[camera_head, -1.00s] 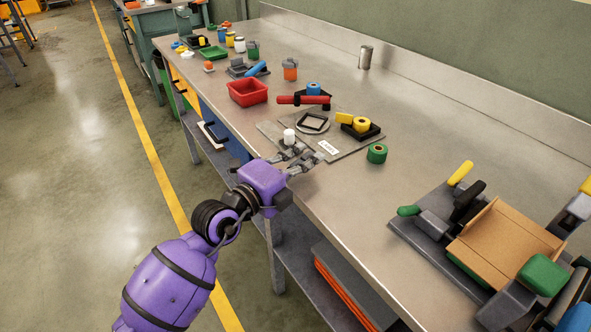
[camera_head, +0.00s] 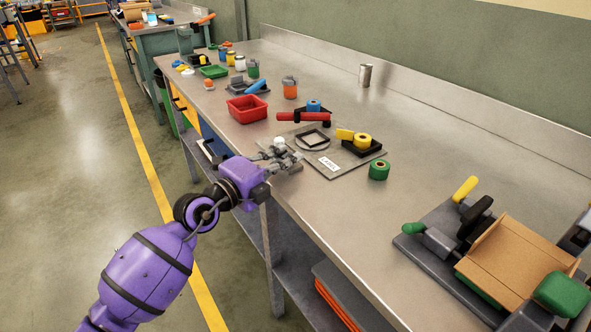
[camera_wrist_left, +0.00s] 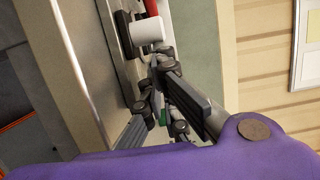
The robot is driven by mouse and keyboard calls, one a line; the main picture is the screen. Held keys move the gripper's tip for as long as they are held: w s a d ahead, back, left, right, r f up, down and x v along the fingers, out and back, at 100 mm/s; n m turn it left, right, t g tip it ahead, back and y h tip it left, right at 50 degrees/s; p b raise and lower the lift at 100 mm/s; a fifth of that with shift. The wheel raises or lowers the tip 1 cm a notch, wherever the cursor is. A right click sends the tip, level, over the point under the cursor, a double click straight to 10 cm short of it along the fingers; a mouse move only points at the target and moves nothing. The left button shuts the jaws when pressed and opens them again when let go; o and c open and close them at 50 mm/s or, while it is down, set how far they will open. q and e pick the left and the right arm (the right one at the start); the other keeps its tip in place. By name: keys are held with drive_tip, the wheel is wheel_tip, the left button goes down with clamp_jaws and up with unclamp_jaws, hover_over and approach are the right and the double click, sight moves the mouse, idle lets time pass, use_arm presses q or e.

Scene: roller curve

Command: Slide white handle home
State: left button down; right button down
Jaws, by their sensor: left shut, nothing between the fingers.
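The white handle (camera_head: 279,142) is a short white knob at the left end of a grey plate (camera_head: 345,172) on the bench. In the left wrist view the white handle (camera_wrist_left: 147,31) shows as a white cylinder just beyond the fingertips. My left gripper (camera_head: 287,160) is shut and empty, close to the near side of the handle. In the left wrist view its fingers (camera_wrist_left: 158,85) point at the handle; whether they touch it I cannot tell. The gripper hides part of the plate and the handle's base. My right gripper is not in view.
The bench between the green roll and the cardboard fixture (camera_head: 518,250) is clear.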

use_arm(q)
drive_tip(key=w+a, duration=0.1)
drive_tip(key=w+a+b, duration=0.1)
drive_tip(key=w, duration=0.1)
drive_tip(key=w+a+b, duration=0.1)
drive_tip(key=w, duration=0.1)
drive_tip(key=shift+a+f, duration=0.2)
drive_tip(key=shift+a, duration=0.15)
drive_tip(key=shift+w+a, duration=0.2)
drive_tip(key=shift+r, duration=0.3)
drive_tip(key=shift+a, duration=0.1)
